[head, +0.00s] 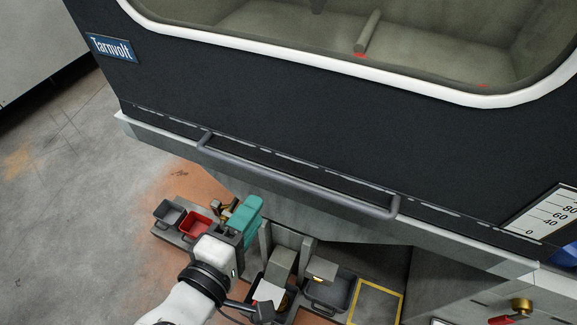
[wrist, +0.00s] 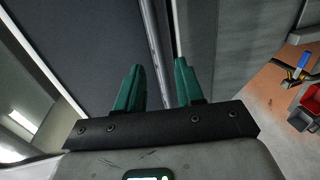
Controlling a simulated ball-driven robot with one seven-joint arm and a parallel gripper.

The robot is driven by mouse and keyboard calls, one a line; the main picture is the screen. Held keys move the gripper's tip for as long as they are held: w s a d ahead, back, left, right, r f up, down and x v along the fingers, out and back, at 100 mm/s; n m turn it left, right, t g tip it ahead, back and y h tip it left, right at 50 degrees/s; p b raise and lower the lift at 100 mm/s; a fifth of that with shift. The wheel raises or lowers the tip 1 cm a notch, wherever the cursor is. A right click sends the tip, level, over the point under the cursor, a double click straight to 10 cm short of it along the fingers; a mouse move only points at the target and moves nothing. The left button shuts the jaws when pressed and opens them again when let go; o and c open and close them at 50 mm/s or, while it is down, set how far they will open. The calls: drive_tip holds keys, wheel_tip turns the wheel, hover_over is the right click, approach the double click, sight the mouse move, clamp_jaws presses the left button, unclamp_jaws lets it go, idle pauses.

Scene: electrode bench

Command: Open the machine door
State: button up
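The machine door (head: 260,95) is a dark panel with a white-framed window, and it fills the upper part of the head view. Its grey bar handle (head: 300,178) runs along the bottom edge. My gripper (head: 246,215) is just below the left end of the handle in the head view. In the wrist view, my gripper (wrist: 160,85) has its two green fingers apart, with nothing between them. The handle (wrist: 156,45) appears as a long bar running away beyond the gap between the fingertips. I cannot tell whether a finger touches it. The door looks shut.
A bench below the door holds a grey bin (head: 168,213), a red bin (head: 195,226) and a dark tray (head: 330,291). A yellow-outlined square (head: 376,300) and a brass-and-red valve (head: 520,306) are at lower right. Floor is clear at left.

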sight(274, 179)
drive_tip(key=x, duration=1)
drive_tip(key=shift+w+r, duration=0.15)
drive_tip(key=shift+w, duration=0.25)
drive_tip(key=shift+c, duration=0.2)
clamp_jaws()
